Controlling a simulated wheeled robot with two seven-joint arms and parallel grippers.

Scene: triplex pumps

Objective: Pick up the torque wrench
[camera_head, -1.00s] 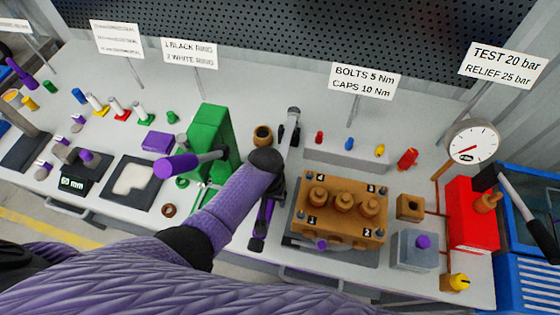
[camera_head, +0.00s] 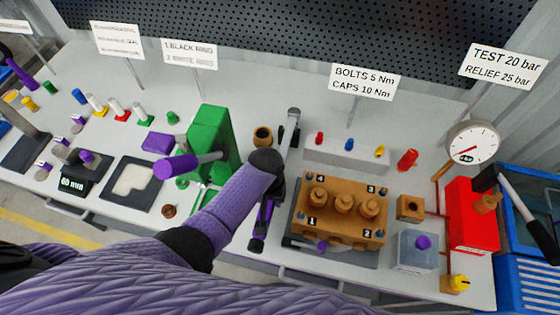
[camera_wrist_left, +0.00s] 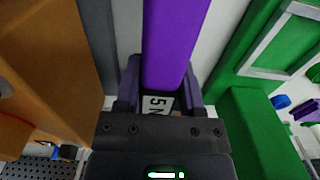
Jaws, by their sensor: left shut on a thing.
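The torque wrench shows in the head view as a grey shaft (camera_head: 291,127) rising toward the back and a purple handle (camera_head: 266,213) toward the front edge. My left gripper (camera_head: 274,187) is around the handle, partly hidden by my purple forearm. In the left wrist view the purple handle (camera_wrist_left: 168,45) passes between the two fingers, with a white label reading "5 N" (camera_wrist_left: 157,105). My left gripper (camera_wrist_left: 160,88) is shut on it. I cannot tell whether the wrench touches the table. My right gripper is not in view.
The orange pump block (camera_head: 336,222) stands close right of the wrench, and the green press (camera_head: 210,137) close left. A brown ring-shaped part (camera_head: 262,136) is behind. A grey rack (camera_head: 345,155) with coloured pieces and a red bottle-like part (camera_head: 408,158) stand back right.

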